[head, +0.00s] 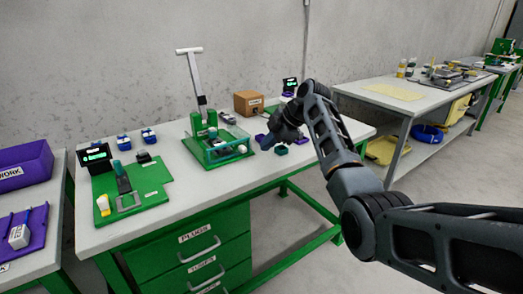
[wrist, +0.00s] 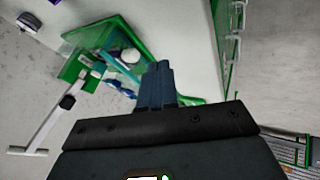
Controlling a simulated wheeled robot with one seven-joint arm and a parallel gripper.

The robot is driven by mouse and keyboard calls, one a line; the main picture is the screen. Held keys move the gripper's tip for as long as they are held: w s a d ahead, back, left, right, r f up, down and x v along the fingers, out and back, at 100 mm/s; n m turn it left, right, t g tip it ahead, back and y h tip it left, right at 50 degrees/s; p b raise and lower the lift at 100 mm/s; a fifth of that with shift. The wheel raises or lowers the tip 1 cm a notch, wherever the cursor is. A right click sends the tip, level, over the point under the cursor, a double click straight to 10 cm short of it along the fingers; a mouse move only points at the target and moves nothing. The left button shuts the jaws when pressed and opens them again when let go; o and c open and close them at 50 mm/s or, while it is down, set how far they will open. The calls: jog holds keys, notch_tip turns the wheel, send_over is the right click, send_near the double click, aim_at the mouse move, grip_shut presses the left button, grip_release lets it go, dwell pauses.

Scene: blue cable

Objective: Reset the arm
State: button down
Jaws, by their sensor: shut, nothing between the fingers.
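My arm (head: 335,150) reaches from the lower right of the head view over the right part of the work table (head: 115,230). It bends at the top, and its end points down to the left. My gripper (head: 265,143) is small and dark there, beside the clear-walled green fixture (head: 228,150). In the wrist view my gripper (wrist: 157,70) shows its two dark fingers together, with nothing visible between them. The green fixture (wrist: 112,70) lies beyond the fingers there. A coil of blue cable (head: 428,133) lies on the lower shelf of the right bench, away from my gripper.
A green press with a grey lever (head: 193,75) stands behind the fixture. A cardboard box (head: 248,103) and a small display (head: 289,86) are at the back. A green board (head: 150,175) with parts is at left. Purple bins (head: 25,165) stand far left. Drawers (head: 200,262) are below.

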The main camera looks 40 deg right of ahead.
jog(key=shift+v, duration=2.3)
jog(key=shift+d, duration=0.15)
